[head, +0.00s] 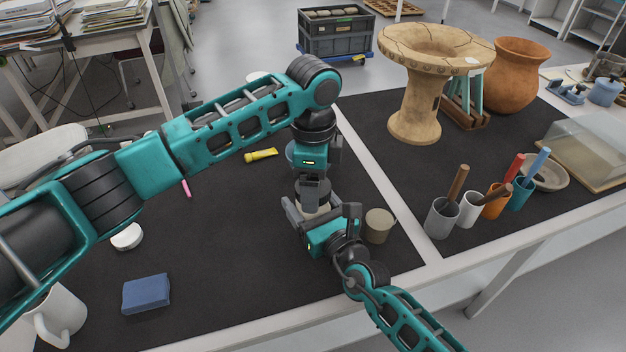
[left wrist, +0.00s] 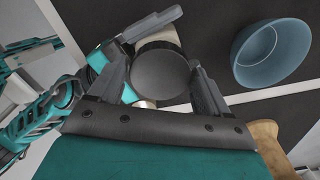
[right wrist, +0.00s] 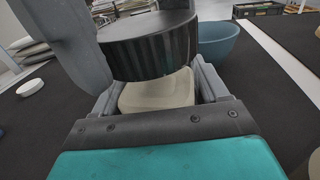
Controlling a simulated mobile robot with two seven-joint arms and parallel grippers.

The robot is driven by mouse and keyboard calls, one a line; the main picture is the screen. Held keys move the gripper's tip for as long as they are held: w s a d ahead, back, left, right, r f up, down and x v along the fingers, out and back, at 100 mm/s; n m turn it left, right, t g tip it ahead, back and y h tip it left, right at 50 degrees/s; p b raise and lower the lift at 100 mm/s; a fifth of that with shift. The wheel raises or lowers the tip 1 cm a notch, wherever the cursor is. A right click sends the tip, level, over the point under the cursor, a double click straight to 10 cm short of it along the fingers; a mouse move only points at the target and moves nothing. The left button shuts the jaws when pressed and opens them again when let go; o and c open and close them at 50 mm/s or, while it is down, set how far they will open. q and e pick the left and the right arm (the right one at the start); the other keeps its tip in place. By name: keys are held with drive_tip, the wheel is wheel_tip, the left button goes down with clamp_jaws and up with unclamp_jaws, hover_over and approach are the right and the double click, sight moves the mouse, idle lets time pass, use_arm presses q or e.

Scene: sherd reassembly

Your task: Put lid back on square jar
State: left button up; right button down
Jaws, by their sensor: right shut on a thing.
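The square jar is beige and stands between the fingers of my right gripper (head: 318,222), which is shut on it. Its body (right wrist: 157,92) shows in the right wrist view. The dark, ribbed round lid (right wrist: 150,45) is directly over the jar; I cannot tell whether it is fully seated. In the left wrist view the lid's flat top (left wrist: 160,75) lies between the fingers of my left gripper (left wrist: 160,80), with beige jar edges showing around it. My left gripper points down from above. I cannot tell whether its fingers press on the lid.
A blue bowl (left wrist: 270,52) is close behind the jar. A beige cup (head: 378,226) stands right of the grippers. A blue block (head: 146,294), white disc (head: 127,237), white mug (head: 60,316) and yellow tube (head: 260,155) lie around the left mat. Its front middle is clear.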

use_arm(q)
drive_tip(key=shift+o, duration=1.1)
drive_tip(key=shift+r, duration=0.1)
drive_tip(key=shift+r, duration=2.15)
drive_tip(key=r+n, duration=0.1)
drive_tip(key=n, duration=0.1)
drive_tip(key=r+n, duration=0.1)
drive_tip(key=n, duration=0.1)
drive_tip(key=shift+w+n, duration=0.1)
drive_tip(key=shift+n, duration=0.3)
drive_tip(key=n, duration=0.1)
drive_tip(key=r+n, duration=0.1)
drive_tip(key=n, duration=0.2)
drive_tip(key=shift+r+n, duration=0.25)
drive_tip(key=shift+n, duration=0.05)
drive_tip(key=shift+f, duration=0.15)
